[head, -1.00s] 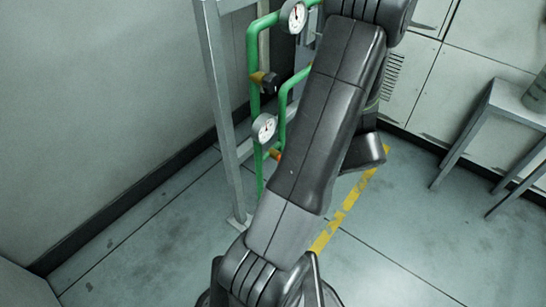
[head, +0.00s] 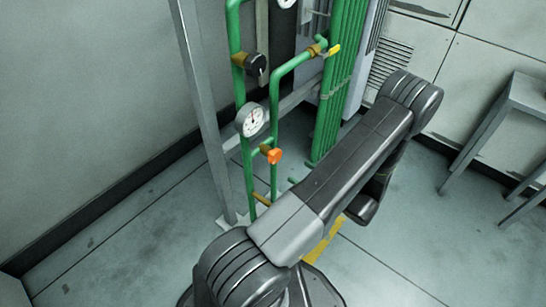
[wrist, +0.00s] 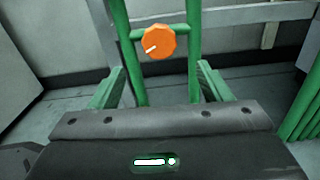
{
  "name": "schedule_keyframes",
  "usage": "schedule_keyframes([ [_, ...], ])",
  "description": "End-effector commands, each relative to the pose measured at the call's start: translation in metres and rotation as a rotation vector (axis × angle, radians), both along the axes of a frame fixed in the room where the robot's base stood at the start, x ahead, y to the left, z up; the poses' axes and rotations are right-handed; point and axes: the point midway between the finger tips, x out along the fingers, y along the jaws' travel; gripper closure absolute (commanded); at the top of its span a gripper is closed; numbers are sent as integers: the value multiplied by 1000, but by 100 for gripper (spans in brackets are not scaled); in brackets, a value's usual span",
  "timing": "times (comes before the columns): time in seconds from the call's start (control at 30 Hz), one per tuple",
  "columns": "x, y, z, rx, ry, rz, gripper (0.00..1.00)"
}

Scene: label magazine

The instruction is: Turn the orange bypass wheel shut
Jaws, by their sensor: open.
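The orange bypass wheel (head: 274,156) sits on a short cross pipe between two green upright pipes, low on the pipe stand. In the wrist view the orange wheel (wrist: 159,42) faces me, with a white mark pointing to its lower left. My gripper (wrist: 160,88) is open and empty, with its two green fingers apart. The wheel shows above and beyond the gap between them, not touched. In the head view my gripper is hidden behind my arm.
A pressure gauge (head: 250,120) is above the wheel, with a black knob (head: 256,64) higher. A yellow-handled valve (head: 333,50) is to the right. A grey metal post (head: 203,100) stands left of the pipes. A grey table (head: 515,95) is at far right.

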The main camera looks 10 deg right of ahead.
Motion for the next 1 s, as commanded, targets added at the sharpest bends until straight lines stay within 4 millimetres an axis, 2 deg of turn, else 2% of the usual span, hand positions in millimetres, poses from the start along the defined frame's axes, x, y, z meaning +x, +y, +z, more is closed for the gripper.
schedule_keyframes([
  [0.5, 77, 62, -1, -3, 0, 6, 29],
  [0.7, 93, 74, -1, -2, 1, 4, 29],
  [1.0, 96, 76, 0, -1, 1, 2, 29],
])
